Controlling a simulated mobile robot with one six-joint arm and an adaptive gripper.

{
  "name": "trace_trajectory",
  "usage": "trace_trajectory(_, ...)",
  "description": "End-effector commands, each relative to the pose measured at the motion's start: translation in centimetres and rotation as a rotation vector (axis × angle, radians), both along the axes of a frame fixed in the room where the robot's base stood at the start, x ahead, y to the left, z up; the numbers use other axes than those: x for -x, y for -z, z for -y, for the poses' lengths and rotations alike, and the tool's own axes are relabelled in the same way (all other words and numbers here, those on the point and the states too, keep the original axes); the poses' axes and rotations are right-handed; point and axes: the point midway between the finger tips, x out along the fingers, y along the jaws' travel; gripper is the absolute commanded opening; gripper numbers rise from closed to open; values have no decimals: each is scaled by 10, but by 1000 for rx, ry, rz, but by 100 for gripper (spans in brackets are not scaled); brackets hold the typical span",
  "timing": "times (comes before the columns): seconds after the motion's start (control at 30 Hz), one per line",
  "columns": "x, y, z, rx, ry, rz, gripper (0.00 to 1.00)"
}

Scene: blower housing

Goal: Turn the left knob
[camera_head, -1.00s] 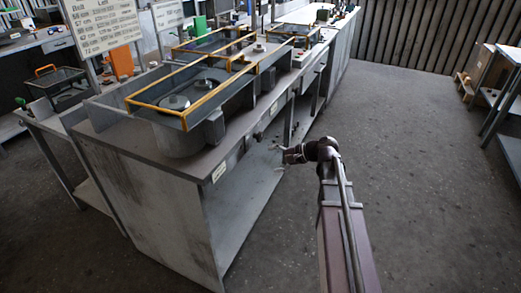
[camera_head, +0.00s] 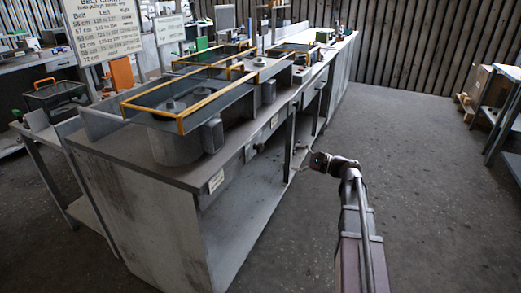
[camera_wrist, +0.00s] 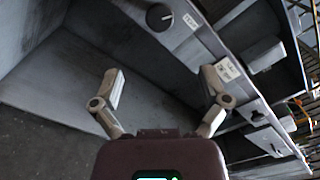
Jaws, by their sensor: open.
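A round dark knob (camera_wrist: 160,17) with a pale pointer mark sits on the grey front panel of the bench, near the top of the wrist view. A small white label (camera_wrist: 190,20) is beside it. My gripper (camera_wrist: 162,84) is open and empty, its two fingers spread wide, with the knob beyond the fingertips and apart from them. In the head view my gripper (camera_head: 302,162) is small, in front of the bench's open side. A dark knob-like spot (camera_head: 258,147) shows on the bench front there, too small to read its setting.
The long bench (camera_head: 130,155) carries round housings inside yellow-edged guards (camera_head: 182,112). Its open lower shelf (camera_head: 250,215) lies under the panel. Printed sign boards (camera_head: 103,25) stand behind. The floor (camera_head: 430,180) to the right is clear up to another table.

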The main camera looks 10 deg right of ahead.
Motion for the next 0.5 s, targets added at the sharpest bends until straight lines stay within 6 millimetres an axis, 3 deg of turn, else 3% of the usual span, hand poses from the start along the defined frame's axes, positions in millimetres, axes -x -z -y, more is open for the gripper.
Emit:
trace_trajectory(0.27, -7, 0, -9, 1, -1, 0, 95)
trace_trajectory(0.5, -23, 0, -31, 1, -2, 0, 95)
